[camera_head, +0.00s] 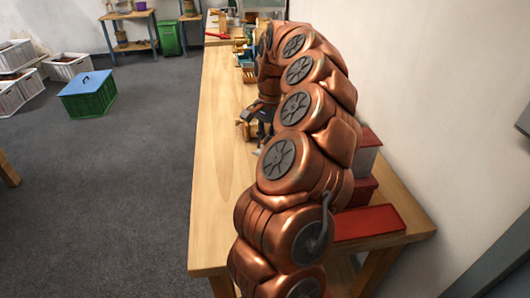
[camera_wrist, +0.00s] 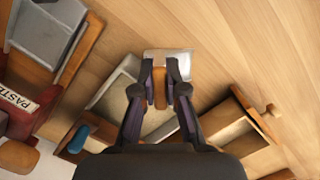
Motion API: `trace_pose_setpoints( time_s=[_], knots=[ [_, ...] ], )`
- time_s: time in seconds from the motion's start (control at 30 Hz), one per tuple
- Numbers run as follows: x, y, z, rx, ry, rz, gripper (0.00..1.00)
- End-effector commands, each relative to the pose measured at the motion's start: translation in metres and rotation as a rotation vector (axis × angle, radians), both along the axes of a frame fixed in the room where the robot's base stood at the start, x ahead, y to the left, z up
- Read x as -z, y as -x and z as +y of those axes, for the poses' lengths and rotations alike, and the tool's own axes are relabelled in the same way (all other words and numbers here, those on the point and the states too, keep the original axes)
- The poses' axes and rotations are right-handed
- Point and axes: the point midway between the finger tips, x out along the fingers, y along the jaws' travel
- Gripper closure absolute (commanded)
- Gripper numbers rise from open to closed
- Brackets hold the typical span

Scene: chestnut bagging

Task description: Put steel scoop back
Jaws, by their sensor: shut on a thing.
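My gripper (camera_wrist: 167,88) is shut on the brown wooden handle of the steel scoop (camera_wrist: 168,58). The scoop's bright metal part shows just beyond the fingertips in the wrist view, over bare table top. The rest of the handle is partly hidden between the dark fingers. In the head view my gripper (camera_head: 262,128) is low over the workbench, in front of a small wooden item, and the scoop is too small to make out clearly.
A pale-lined wooden tray (camera_wrist: 104,98) lies under the fingers. A wooden box with a knob (camera_wrist: 240,118) is at right, and a metal-lined box (camera_wrist: 48,38) at upper left. Red boxes (camera_head: 370,222) stand on the workbench's right side. The bench's (camera_head: 216,190) left strip is clear.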

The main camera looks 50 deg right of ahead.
Motion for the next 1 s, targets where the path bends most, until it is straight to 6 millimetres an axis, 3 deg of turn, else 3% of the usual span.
trace_pose_setpoints(
  time_s=[0.43,0.87,0.9,1.0],
  knots=[
    [0.042,0.000,0.000,-0.001,-0.001,0.000,1.00],
    [0.050,0.000,0.000,0.000,0.001,-0.001,1.00],
    [0.049,0.000,0.000,-0.001,0.001,-0.001,0.87],
    [0.048,0.000,0.000,-0.001,0.001,-0.001,0.76]
  ],
)
